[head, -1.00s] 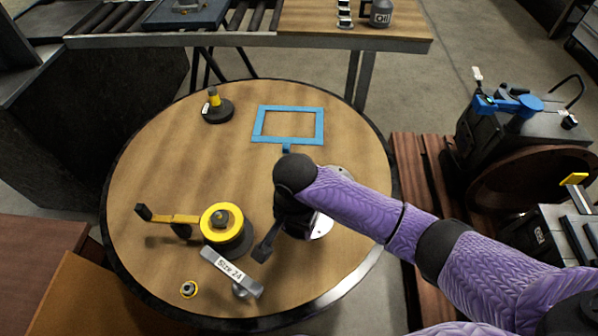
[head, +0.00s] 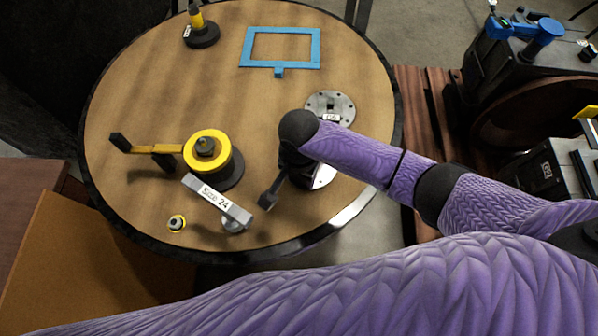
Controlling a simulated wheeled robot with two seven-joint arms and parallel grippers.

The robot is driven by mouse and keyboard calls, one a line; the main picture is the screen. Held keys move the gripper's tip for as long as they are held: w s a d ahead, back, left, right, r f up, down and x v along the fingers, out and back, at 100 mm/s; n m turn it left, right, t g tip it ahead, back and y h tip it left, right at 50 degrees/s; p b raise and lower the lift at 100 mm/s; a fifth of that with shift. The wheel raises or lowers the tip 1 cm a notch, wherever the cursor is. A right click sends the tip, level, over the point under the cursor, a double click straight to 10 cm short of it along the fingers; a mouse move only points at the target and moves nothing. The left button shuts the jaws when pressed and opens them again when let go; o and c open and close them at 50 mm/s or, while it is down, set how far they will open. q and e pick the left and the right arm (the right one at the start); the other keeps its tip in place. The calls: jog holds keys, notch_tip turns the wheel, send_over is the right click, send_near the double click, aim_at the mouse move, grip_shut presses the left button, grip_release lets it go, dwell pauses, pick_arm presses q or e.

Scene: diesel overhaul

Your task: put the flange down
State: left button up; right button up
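A round grey metal flange (head: 342,104) with small holes and a dark square centre lies flat on the round table, just beyond my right wrist. My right gripper (head: 275,193) points down over the table's right front part. One dark finger shows on its left side; the other is hidden, so its opening is unclear. My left gripper is not in view.
On the round table (head: 130,85) are a blue frame (head: 283,66), a yellow-topped cylinder with a crank (head: 225,168), a "Size 24" tool (head: 215,200), a small ring part (head: 177,223) and a black-based yellow post (head: 201,36). Free wood lies left of the blue frame.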

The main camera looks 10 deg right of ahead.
jog(key=o, duration=0.4)
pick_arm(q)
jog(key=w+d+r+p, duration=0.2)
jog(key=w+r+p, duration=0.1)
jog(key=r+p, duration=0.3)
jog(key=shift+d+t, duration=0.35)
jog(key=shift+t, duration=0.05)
pick_arm(e)
notch_tip(320, 180, up, 12)
jog(key=shift+r, duration=0.2)
